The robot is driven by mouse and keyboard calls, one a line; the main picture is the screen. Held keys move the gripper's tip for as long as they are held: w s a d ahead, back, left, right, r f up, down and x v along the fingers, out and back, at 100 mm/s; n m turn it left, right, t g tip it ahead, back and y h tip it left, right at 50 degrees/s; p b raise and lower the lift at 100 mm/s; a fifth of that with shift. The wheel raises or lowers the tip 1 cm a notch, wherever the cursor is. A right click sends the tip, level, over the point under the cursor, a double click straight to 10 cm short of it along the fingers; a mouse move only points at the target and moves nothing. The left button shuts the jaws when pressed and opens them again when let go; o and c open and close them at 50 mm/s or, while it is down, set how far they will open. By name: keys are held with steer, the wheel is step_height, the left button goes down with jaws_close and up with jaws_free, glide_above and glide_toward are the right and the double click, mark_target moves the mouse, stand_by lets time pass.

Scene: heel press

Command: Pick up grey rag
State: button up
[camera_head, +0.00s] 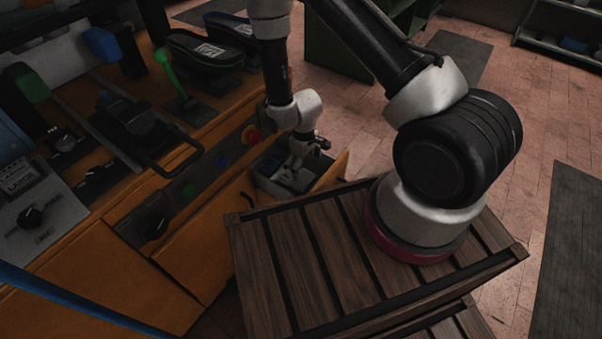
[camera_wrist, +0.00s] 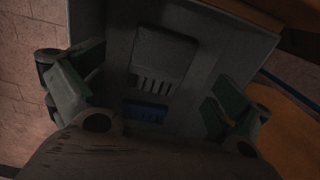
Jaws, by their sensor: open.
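My gripper (camera_head: 297,160) points down over a small grey open tray (camera_head: 264,183) set at the workbench's right end. In the wrist view my gripper (camera_wrist: 155,100) is open, its two fingers wide apart on the left and right. A pale grey shape (camera_head: 293,181) lies in the tray just under the fingers; I cannot tell for sure that it is the grey rag. Between the fingers the wrist view shows a dark grey slotted piece (camera_wrist: 160,65) and a blue piece (camera_wrist: 145,111). A brownish-grey form fills the bottom of that view.
The orange workbench (camera_head: 190,255) carries levers, knobs and shoe-shaped pieces (camera_head: 205,48) on the left. An orange panel (camera_head: 330,170) stands close to the tray's right side. A slatted wooden crate (camera_head: 310,265) is in front. Open tiled floor (camera_head: 520,130) lies to the right.

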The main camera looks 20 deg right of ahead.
mark_target(304, 180)
steer(key=f, duration=0.8)
steer(key=shift+s, duration=0.3)
steer(key=c, duration=0.7)
